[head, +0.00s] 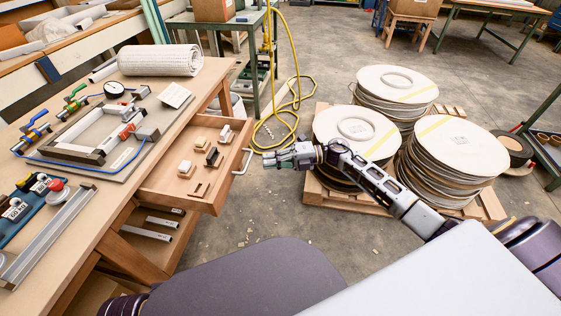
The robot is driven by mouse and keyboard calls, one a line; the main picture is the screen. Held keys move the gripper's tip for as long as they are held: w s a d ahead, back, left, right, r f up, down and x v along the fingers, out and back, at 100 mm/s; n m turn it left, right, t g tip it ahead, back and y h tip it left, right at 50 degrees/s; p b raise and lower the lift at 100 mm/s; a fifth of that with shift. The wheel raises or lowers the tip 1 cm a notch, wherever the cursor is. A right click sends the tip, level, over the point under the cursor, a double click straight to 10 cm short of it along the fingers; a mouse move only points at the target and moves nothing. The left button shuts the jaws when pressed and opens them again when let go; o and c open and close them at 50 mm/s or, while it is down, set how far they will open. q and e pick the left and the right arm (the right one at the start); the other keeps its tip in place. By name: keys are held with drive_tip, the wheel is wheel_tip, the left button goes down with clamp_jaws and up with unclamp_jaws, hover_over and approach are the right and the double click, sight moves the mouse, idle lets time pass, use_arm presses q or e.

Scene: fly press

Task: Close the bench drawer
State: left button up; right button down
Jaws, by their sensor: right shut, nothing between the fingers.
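The bench drawer (187,190) is pulled out from the right side of the wooden workbench (87,238). Several small blocks (213,156) lie inside it. A pale bar handle (243,161) is on its right-hand front. My right gripper (268,160) is shut and empty. Its fingertips point left at the handle, with what looks like a small gap; I cannot tell whether they touch. My left gripper is not in view.
A pallet (483,207) with stacks of round discs (449,146) stands right of the drawer, beneath and behind my right forearm. A yellow hose (296,90) lies on the floor behind the gripper. Clamps, a gauge and a white roll (160,60) sit on the bench.

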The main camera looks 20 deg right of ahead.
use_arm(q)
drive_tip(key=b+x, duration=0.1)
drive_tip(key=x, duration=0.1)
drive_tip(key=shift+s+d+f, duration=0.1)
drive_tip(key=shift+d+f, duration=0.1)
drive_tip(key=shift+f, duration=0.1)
use_arm(e)
drive_tip(key=w, duration=0.1)
drive_tip(key=w+a, duration=0.1)
drive_tip(key=w, duration=0.1)
drive_tip(key=shift+a+f, duration=0.15)
drive_tip(key=shift+a, duration=0.15)
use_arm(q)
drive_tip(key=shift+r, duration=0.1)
use_arm(e)
drive_tip(key=shift+a, duration=0.1)
